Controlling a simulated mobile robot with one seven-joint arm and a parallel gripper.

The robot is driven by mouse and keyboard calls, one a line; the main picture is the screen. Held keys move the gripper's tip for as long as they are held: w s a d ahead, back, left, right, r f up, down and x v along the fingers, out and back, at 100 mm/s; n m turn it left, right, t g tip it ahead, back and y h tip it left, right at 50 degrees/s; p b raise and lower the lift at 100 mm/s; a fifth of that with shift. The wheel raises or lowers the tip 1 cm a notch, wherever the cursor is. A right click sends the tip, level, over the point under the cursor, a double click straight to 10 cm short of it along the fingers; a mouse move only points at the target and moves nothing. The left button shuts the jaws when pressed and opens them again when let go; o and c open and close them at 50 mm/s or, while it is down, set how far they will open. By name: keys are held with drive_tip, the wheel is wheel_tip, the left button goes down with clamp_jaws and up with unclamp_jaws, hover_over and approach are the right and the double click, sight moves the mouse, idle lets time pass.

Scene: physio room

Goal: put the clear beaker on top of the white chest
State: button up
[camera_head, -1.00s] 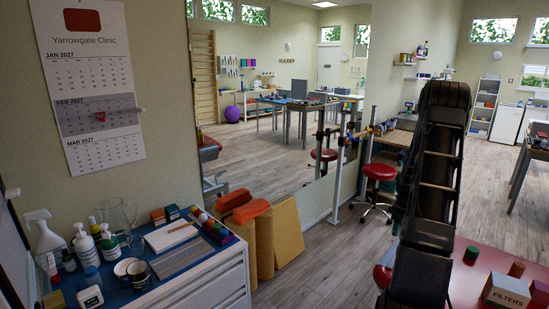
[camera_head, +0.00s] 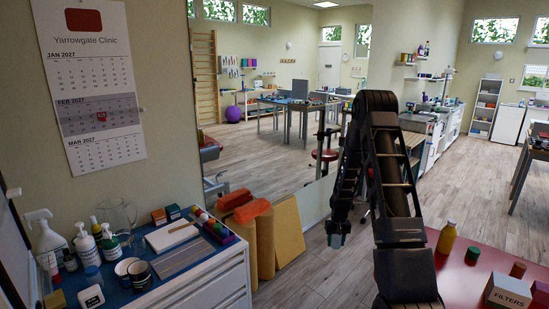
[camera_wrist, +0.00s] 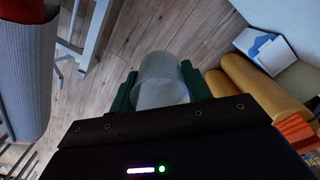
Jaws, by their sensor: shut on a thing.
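The clear beaker (camera_wrist: 160,82) is between the two dark green fingers of my gripper (camera_wrist: 159,92) in the wrist view, with bare floor behind it. In the head view my gripper (camera_head: 338,226) hangs downward right of the yellow foam pieces, and the beaker (camera_head: 336,240) shows small and pale at its tip. The white chest (camera_head: 213,286) stands at the lower left, with a blue top crowded with things. My gripper is to the right of the chest, apart from it.
A red table (camera_head: 463,288) at right bears a yellow bottle (camera_head: 446,237) and a filters box (camera_head: 507,291).

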drive_tip(key=shift+a+f, duration=0.15)
drive_tip(key=shift+a, duration=0.3)
drive_tip(key=s+d+r+n, duration=0.1)
drive_tip(key=d+r+n, duration=0.2)
drive_tip(key=d, duration=0.7)
drive_tip(key=s+d+r+n, duration=0.1)
drive_tip(key=d+r+n, duration=0.15)
drive_tip(key=d, duration=0.75)
drive_tip(key=s+d+r+n, duration=0.1)
drive_tip(key=d+r+n, duration=0.25)
drive_tip(key=d, duration=0.65)
drive_tip(key=s+d+r+n, duration=0.3)
drive_tip(key=s+d, duration=0.5)
drive_tip(key=d, duration=0.3)
drive_tip(key=s+d+r+n, duration=0.4)
drive_tip(key=s+d+r, duration=0.2)
drive_tip(key=d, duration=0.6)
drive_tip(key=shift+s+r, duration=0.15)
drive_tip(key=shift+s, duration=0.7)
drive_tip(key=shift+a, duration=0.1)
wheel_tip(320, 180, down, 20)
drive_tip(key=shift+r, duration=0.2)
